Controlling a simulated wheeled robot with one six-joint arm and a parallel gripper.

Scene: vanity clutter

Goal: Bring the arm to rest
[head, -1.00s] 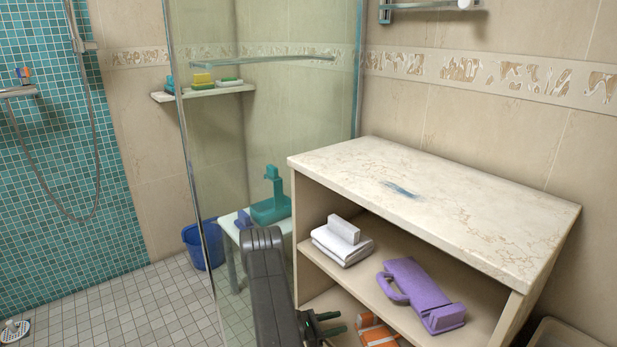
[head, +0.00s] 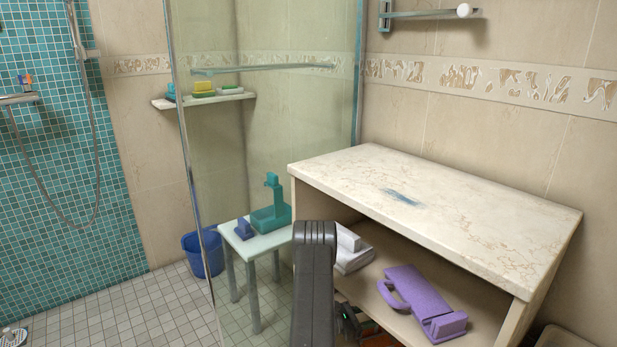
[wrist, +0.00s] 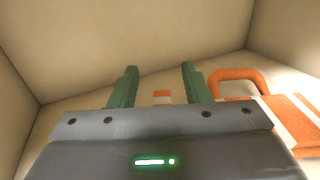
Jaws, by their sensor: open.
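My gripper (wrist: 160,78) is open, its two green fingers apart with nothing held between them. In the wrist view it points into a beige-walled compartment. In the head view my gripper (head: 347,322) shows only in part, low at the front of the shelf unit and below its middle shelf. My dark arm link hides part of the shelf's left side. An orange-and-white striped thing with an orange handle (wrist: 238,77) lies to the right of the fingers. A small orange-and-white piece (wrist: 163,97) shows beyond, between the fingers.
The shelf unit has a marbled top (head: 460,205) with a blue smear (head: 402,196). Left stand a glass panel, a small table (head: 238,240) with teal and blue things, and a blue bucket (head: 205,257).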

